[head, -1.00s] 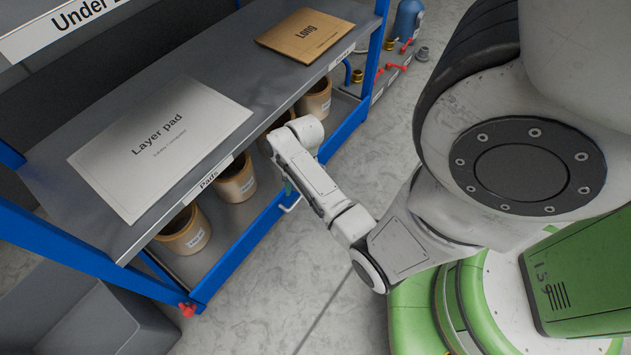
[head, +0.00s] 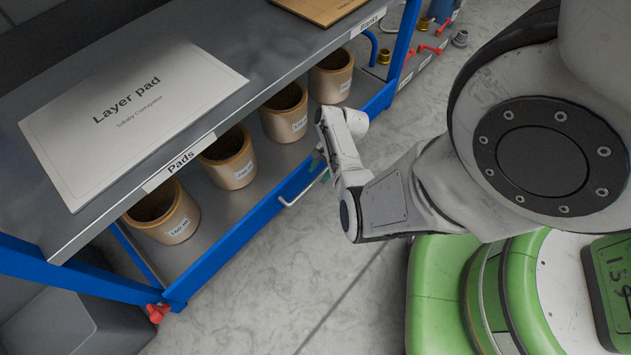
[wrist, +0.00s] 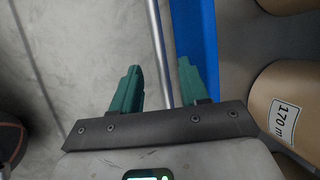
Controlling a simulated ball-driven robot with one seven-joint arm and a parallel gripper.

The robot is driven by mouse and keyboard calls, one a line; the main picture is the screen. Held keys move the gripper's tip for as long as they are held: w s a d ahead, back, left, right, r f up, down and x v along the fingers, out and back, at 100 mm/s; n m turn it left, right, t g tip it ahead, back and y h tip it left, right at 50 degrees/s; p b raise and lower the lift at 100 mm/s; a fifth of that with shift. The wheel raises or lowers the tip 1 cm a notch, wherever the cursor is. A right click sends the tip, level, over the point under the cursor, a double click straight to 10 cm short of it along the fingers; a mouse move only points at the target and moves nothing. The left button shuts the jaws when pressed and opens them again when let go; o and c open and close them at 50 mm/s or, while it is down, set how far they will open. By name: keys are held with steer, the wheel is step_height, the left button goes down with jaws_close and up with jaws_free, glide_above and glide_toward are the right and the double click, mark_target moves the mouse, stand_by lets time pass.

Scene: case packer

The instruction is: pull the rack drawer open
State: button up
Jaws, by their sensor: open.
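The rack drawer is the low grey tray with a blue front (head: 262,215), holding several tan pots under the shelf. Its pale bar handle (head: 303,190) sticks out from the front. My gripper (head: 316,160) is at the handle's far end in the head view, its green fingers mostly hidden by the wrist. In the wrist view, my gripper (wrist: 158,72) is open, and the handle bar (wrist: 158,50) runs between its two green fingers, nearer the right one. The blue front (wrist: 195,40) lies just beyond the right finger. Whether a finger touches the bar, I cannot tell.
The shelf above carries a layer pad (head: 130,110) and brown card (head: 318,5). A red fitting (head: 157,312) is at the near rack post. Another red-handled valve (head: 430,48) lies past the far post. Grey floor (head: 290,290) before the drawer is clear.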

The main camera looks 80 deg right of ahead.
mark_target(313, 182)
steer(key=shift+b+x, duration=0.9)
steer(key=shift+x, duration=1.4)
jaws_close()
